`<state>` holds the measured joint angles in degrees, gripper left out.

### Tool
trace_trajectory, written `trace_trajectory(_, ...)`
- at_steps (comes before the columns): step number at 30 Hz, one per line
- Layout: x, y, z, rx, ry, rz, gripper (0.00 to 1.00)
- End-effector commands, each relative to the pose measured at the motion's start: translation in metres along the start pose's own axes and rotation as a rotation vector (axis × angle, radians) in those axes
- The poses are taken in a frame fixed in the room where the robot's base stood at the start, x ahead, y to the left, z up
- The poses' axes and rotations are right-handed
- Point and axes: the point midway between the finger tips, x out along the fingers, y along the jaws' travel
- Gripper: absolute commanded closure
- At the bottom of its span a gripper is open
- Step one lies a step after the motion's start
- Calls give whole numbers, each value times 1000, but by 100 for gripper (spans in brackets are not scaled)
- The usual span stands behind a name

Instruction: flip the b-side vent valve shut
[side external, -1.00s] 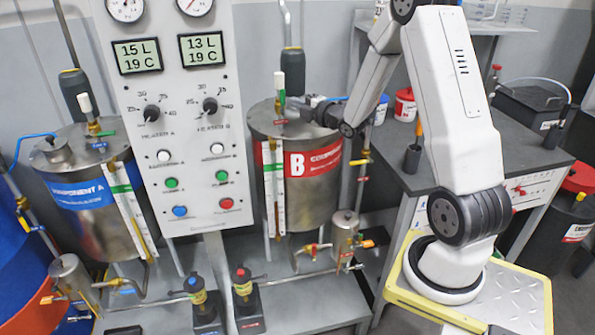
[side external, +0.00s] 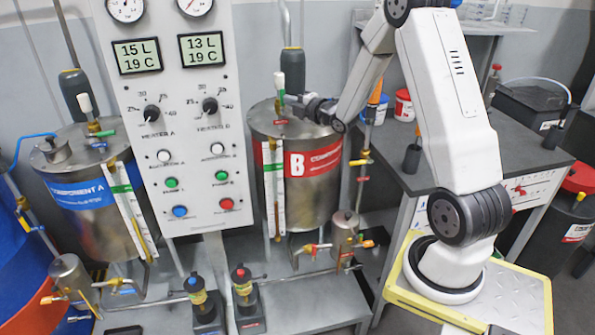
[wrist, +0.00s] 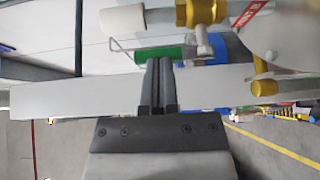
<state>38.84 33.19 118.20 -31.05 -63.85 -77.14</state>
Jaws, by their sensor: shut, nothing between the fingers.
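The B-side vent valve (side external: 281,98) stands on the lid of the steel B tank (side external: 258,180) in the side external view. It has a white cap on top and a green handle. The wrist view shows its brass body (wrist: 200,12), white cap (wrist: 122,18) and green handle (wrist: 165,53), with a wire loop beside the handle. My gripper (wrist: 159,62) is shut and empty, its fingertips close to the green handle; I cannot tell whether they touch. In the side external view my gripper (side external: 299,105) is just right of the valve, above the lid.
The control panel (side external: 185,120) stands left of the B tank. A dark motor (side external: 293,72) rises behind the valve. A thin pipe with a yellow valve (side external: 361,161) runs up right of the tank. The grey bench (side external: 465,155) is further right.

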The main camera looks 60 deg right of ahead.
Motion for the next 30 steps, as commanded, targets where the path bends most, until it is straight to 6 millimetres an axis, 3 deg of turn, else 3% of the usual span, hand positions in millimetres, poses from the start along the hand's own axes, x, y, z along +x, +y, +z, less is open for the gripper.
trace_trajectory(20, 3, 3, -4, -90, 1, -57, 100)
trace_trajectory(30, 9, 5, -13, -272, 2, -177, 100)
